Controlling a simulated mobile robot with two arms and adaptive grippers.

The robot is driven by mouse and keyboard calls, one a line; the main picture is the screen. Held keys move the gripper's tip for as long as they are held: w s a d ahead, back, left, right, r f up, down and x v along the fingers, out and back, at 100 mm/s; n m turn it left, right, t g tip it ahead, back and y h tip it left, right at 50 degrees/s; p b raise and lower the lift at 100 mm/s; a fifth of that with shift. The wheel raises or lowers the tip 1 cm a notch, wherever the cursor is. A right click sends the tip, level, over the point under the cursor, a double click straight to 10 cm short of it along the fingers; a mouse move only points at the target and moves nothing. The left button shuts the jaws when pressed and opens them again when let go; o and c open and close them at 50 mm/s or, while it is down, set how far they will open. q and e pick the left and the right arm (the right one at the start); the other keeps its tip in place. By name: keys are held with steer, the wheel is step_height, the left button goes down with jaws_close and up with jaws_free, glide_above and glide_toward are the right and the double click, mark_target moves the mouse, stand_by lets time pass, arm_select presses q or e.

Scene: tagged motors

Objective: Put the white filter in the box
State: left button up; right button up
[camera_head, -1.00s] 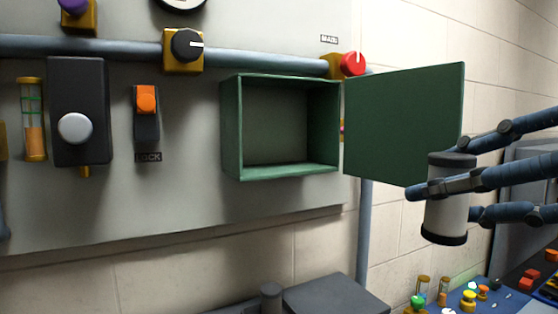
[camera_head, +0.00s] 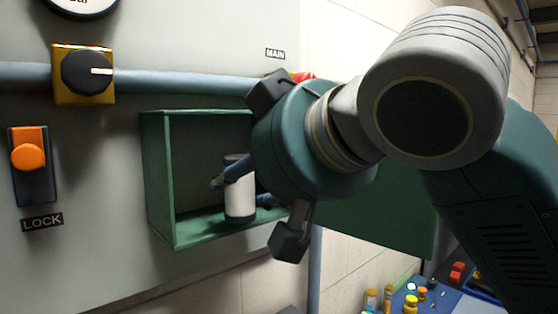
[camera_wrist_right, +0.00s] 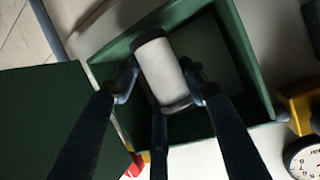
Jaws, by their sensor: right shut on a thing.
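The white filter (camera_head: 240,198), a white cylinder with dark end caps, stands nearly upright inside the open green box (camera_head: 157,180) on the wall panel. Its lower end is close to the box floor; I cannot tell whether it touches. My right gripper (camera_head: 245,188) is shut on the filter, its fingers around it; my wrist hides part of them and the box's right side. In the right wrist view the filter (camera_wrist_right: 161,72) sits between the fingers within the box walls (camera_wrist_right: 245,55). My left gripper is not in view.
The box's green door (camera_head: 408,218) stands open to the right, partly behind my arm. A yellow-mounted black knob (camera_head: 88,73) and an orange LOCK switch (camera_head: 28,157) are left of the box. A red MAIN knob (camera_head: 301,76) is partly hidden above it.

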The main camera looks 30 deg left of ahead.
steer(key=shift+w+a+r+p, duration=0.15)
steer(key=shift+w+a+p, duration=0.2)
steer(key=shift+a, duration=0.15)
steer(key=shift+w+a+r+p, duration=0.1)
steer(key=shift+w+a+p, duration=0.2)
steer(key=shift+a, duration=0.2)
steer(key=shift+w+a+p, duration=0.65)
steer(key=shift+a+p, duration=0.25)
steer(key=shift+a, duration=0.1)
steer(key=shift+a+f, duration=0.1)
steer(key=shift+f, duration=0.55)
steer(key=shift+a+f, duration=0.1)
steer(key=shift+f, duration=0.25)
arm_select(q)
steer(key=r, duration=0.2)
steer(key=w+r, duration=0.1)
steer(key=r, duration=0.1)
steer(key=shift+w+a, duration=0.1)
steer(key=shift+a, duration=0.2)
arm_select(e)
steer(key=shift+d, duration=0.2)
